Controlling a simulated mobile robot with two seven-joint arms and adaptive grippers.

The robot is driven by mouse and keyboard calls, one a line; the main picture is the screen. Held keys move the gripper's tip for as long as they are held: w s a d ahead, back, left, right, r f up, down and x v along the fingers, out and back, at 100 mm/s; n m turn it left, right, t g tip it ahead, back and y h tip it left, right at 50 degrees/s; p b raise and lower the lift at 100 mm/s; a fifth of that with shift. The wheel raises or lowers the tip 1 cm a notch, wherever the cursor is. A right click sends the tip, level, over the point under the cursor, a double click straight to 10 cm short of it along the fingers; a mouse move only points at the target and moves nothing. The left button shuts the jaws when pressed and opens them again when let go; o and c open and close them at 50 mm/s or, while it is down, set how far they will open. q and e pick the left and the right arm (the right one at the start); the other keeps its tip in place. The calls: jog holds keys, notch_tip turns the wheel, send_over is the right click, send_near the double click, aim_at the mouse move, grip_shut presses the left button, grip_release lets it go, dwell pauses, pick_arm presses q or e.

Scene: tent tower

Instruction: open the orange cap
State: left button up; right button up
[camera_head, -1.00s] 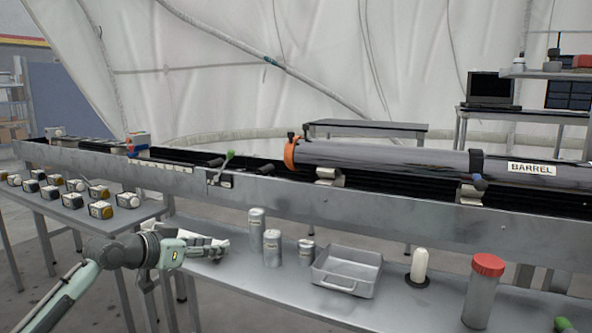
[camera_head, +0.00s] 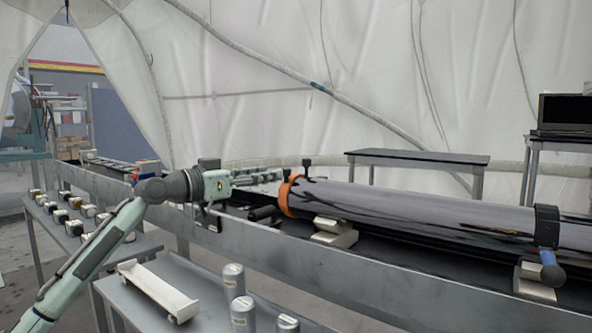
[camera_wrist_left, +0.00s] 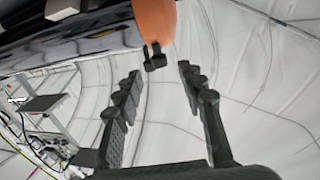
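The orange cap (camera_head: 289,195) is a ring on the left end of the long grey barrel (camera_head: 400,208), which lies on supports in the metal trough. A small dark latch (camera_head: 306,170) stands up at the cap's top. My left gripper (camera_head: 278,175) is just left of the cap, level with its upper part. In the left wrist view its two dark fingers are spread with nothing between them. There the orange cap (camera_wrist_left: 155,20) and its dark latch (camera_wrist_left: 154,58) are just beyond the fingertips, apparently untouched. My right gripper is not in view.
The trough's front wall (camera_head: 330,258) runs below the barrel. A black handle (camera_head: 263,212) sits left of the cap. Several cylinders, such as one grey can (camera_head: 234,280), and a white holder (camera_head: 158,290) stand on the front table. A dark table (camera_head: 420,162) is behind.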

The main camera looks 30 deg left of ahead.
aim_at(286, 169)
pick_arm(q)
jog(key=p+x, duration=0.1)
jog(key=x, duration=0.4)
jog(key=shift+r, duration=0.2)
jog(key=shift+w+d+f+p, duration=0.2)
jog(key=shift+w+p, duration=0.15)
jog(key=shift+w, duration=0.35)
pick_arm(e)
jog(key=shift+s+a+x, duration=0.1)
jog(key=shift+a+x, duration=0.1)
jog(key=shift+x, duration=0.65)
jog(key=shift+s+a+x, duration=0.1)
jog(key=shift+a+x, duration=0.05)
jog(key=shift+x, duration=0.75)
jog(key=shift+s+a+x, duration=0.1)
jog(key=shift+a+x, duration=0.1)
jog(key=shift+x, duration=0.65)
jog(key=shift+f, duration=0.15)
pick_arm(q)
grip_shut()
